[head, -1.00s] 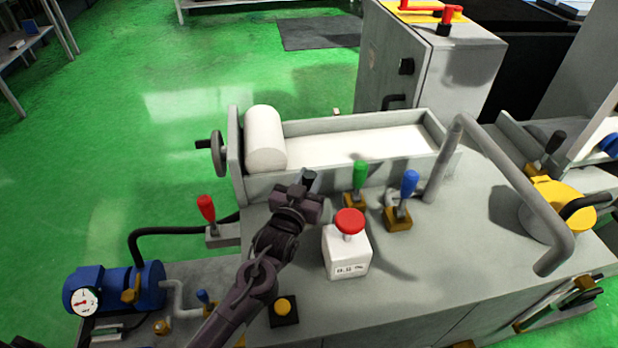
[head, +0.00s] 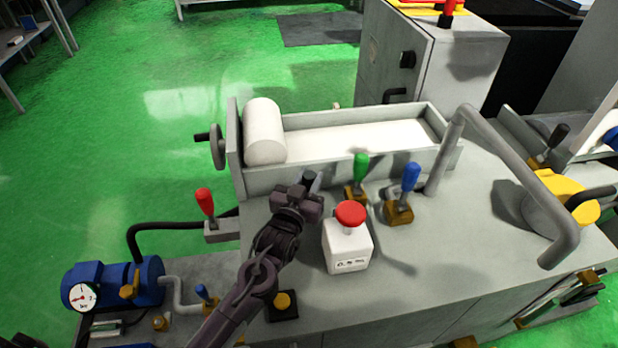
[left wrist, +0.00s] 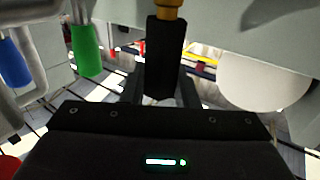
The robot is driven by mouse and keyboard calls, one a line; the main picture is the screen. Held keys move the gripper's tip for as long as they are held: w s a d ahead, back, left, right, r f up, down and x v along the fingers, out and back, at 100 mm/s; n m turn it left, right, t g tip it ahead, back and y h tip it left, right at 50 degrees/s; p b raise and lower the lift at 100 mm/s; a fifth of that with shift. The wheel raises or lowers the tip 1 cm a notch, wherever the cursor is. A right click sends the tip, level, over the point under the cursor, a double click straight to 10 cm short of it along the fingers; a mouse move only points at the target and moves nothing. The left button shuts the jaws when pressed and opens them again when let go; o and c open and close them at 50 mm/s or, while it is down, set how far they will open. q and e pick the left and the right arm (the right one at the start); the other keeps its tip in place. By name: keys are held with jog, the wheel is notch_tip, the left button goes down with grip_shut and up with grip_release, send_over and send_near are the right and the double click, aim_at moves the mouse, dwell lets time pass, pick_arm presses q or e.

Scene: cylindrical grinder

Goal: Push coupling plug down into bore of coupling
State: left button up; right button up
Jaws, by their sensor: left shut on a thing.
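My left gripper (head: 306,192) is over the machine top, in front of the trough. It is shut on a black cylindrical grip, which I take to be the coupling plug (head: 311,179). In the left wrist view the black plug (left wrist: 165,55) stands between the two dark fingers (left wrist: 160,92). A brass part (left wrist: 170,9) shows at the plug's far end, at the top edge of that picture. The coupling and its bore cannot be made out, so I cannot tell how deep the plug sits. My right gripper is not in view.
Close by on the right are a green-handled lever (head: 360,167), a blue-handled lever (head: 410,178) and a white box with a red button (head: 349,215). The trough with a white roller (head: 264,135) lies behind. A bent grey pipe (head: 510,170) arches at the right.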

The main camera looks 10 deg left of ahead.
pick_arm(q)
jog(key=shift+f+b, duration=0.3)
jog(key=shift+f, duration=0.25)
jog(key=shift+s+a+f+b, duration=0.1)
jog(key=shift+a+f+b, duration=0.1)
jog(key=shift+f+b, duration=0.25)
jog(key=shift+d+r+p, duration=0.2)
jog(key=shift+r+p, duration=0.5)
jog(key=shift+p, duration=0.25)
jog(key=shift+r+p, duration=1.3)
jog(key=shift+r, duration=0.05)
jog(key=shift+p, duration=0.55)
dwell(0.5)
jog(key=shift+f+b, duration=1.15)
jog(key=shift+f, duration=0.8)
jog(key=o, duration=1.1)
